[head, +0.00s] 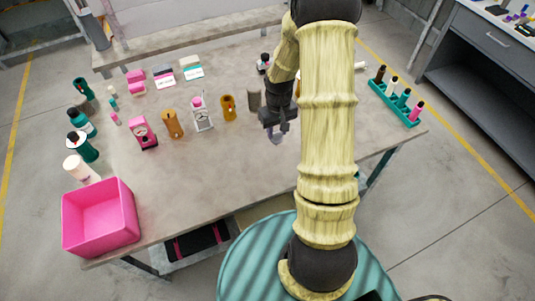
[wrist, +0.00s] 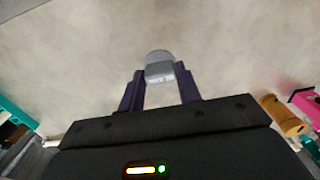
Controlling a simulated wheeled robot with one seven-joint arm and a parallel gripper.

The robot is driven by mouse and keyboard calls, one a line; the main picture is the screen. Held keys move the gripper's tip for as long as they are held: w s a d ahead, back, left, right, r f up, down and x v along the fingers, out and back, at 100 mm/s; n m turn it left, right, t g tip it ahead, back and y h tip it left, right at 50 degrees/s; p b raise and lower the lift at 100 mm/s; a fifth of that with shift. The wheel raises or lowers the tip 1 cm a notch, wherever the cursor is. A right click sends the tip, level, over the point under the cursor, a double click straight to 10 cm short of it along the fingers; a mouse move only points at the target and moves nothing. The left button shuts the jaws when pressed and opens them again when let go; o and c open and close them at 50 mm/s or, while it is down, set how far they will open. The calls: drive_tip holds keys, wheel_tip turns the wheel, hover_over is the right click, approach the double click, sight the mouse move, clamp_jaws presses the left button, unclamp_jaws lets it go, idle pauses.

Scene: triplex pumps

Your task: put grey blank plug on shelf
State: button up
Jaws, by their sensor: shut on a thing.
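My gripper (head: 276,127) hangs over the right-middle of the table (head: 225,165), its fingers pointing down. It is shut on a small grey plug (head: 277,138), which shows below the fingers. In the wrist view the plug (wrist: 159,66) is a short, rounded grey piece between the two dark fingertips (wrist: 160,76), with bare table behind it. A long grey shelf (head: 190,38) runs along the table's back edge. Part of the table's right side is hidden behind my arm.
A pink bin (head: 98,218) stands at the table's front left. Pink, orange and grey parts stand across the middle, such as an orange one (head: 172,124). A teal rack (head: 398,101) holds several bottles at the right. The front middle of the table is clear.

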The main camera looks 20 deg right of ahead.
sight(277, 138)
drive_tip(key=shift+f+p, duration=0.45)
drive_tip(key=shift+f, duration=2.35)
drive_tip(key=shift+f, duration=0.1)
drive_tip(key=shift+f+p, duration=0.45)
drive_tip(key=shift+f, duration=1.5)
drive_tip(key=shift+f, duration=0.2)
drive_tip(key=o, duration=1)
drive_tip(key=shift+c, duration=0.2)
drive_tip(key=shift+r, duration=0.1)
wheel_tip(277, 138, up, 12)
drive_tip(key=shift+r+b, duration=0.1)
drive_tip(key=shift+b, duration=1.1)
